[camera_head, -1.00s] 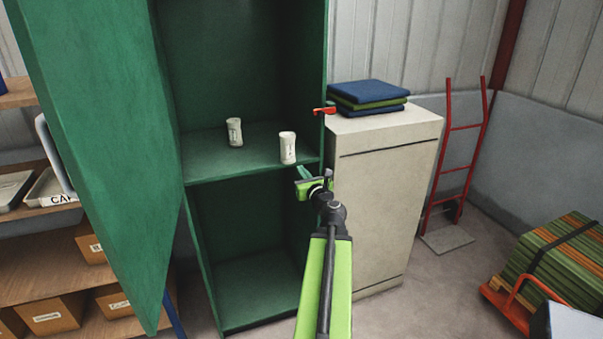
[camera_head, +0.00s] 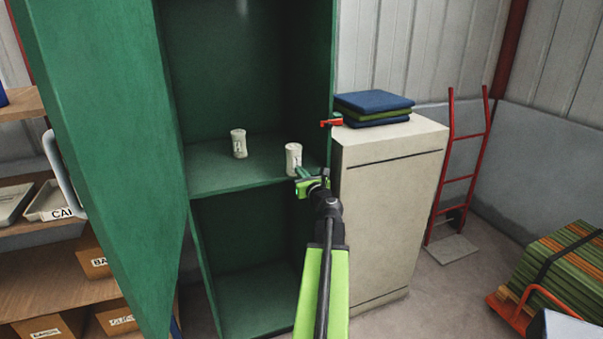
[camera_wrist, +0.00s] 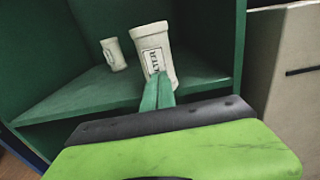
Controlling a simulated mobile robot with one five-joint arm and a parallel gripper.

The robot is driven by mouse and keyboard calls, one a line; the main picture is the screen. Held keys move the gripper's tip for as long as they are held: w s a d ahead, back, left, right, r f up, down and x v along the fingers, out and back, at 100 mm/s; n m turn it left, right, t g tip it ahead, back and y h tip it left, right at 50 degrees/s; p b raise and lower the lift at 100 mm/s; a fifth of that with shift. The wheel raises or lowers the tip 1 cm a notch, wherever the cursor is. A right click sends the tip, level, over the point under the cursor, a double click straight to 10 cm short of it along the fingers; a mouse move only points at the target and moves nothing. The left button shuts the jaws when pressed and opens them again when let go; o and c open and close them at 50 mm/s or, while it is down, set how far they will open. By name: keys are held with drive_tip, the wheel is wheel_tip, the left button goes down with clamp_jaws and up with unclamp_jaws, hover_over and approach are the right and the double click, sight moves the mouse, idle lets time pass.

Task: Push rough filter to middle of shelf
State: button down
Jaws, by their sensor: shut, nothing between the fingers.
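Two white cylindrical filters stand upright on the green cabinet's middle shelf (camera_head: 215,178). The right filter (camera_head: 293,155) is near the shelf's front right edge. The left filter (camera_head: 238,144) is farther back and to the left. In the wrist view the nearer filter (camera_wrist: 156,50) has a dark-framed label ending in "LTER"; the other (camera_wrist: 114,54) is too small to read. I cannot tell which one is the rough filter. My gripper (camera_head: 299,170) is shut and empty, its tips (camera_wrist: 162,78) in front of the nearer filter's lower part. I cannot tell whether they touch it.
The green cabinet door (camera_head: 105,150) stands open on the left. A beige cabinet (camera_head: 385,200) with folded cloths (camera_head: 372,106) is close on the right, with a red handle (camera_head: 332,122) beside them. The shelf between and left of the filters is clear.

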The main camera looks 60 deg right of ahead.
sight(297, 164)
drive_tip(key=x, duration=1.1)
drive_tip(key=shift+w, duration=0.15)
drive_tip(key=shift+a, duration=0.1)
drive_tip(key=shift+s+a, duration=0.3)
drive_tip(key=v, duration=0.4)
drive_tip(key=r+p+v, duration=0.1)
drive_tip(key=v, duration=0.7)
drive_tip(key=shift+s+r+p, duration=0.2)
drive_tip(key=shift+r+p, duration=0.15)
drive_tip(key=x, duration=1.3)
